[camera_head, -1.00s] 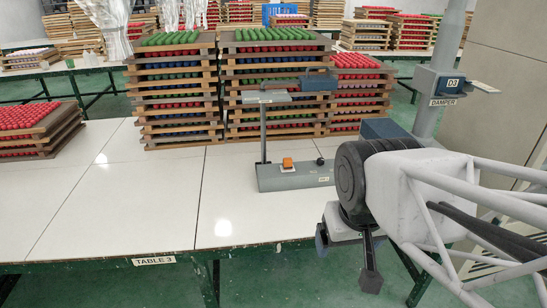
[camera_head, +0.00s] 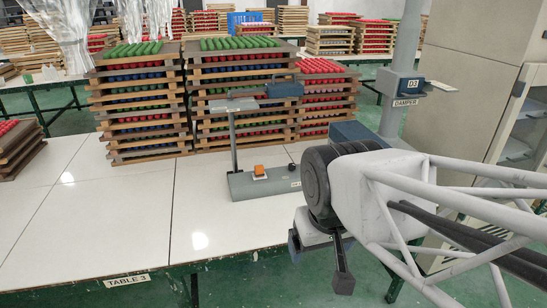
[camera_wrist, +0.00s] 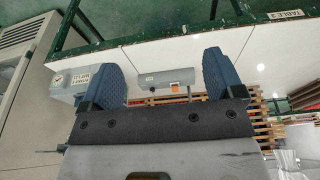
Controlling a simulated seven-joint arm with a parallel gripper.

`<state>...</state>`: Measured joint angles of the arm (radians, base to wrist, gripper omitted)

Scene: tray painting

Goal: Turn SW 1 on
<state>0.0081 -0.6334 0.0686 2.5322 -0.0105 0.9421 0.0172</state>
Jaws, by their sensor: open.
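A grey switch stand (camera_head: 262,185) sits on the white table, with an orange switch (camera_head: 259,171) and a dark knob (camera_head: 292,167) on its base. A post rises from it to a small flat plate. The label on its front is too small to read. In the wrist view the stand (camera_wrist: 166,78) shows beyond and between the fingers, with a bit of orange (camera_wrist: 152,89) at its edge. My gripper (camera_wrist: 157,55) is open and empty, its two blue fingers wide apart. It is clear of the stand; in the head view my arm is right of it.
Stacked wooden trays (camera_head: 140,105) of coloured pieces stand behind the stand. A post with a damper box (camera_head: 409,86) rises at the right, near a grey cabinet (camera_head: 470,70). The white table (camera_head: 110,215) is clear at front left.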

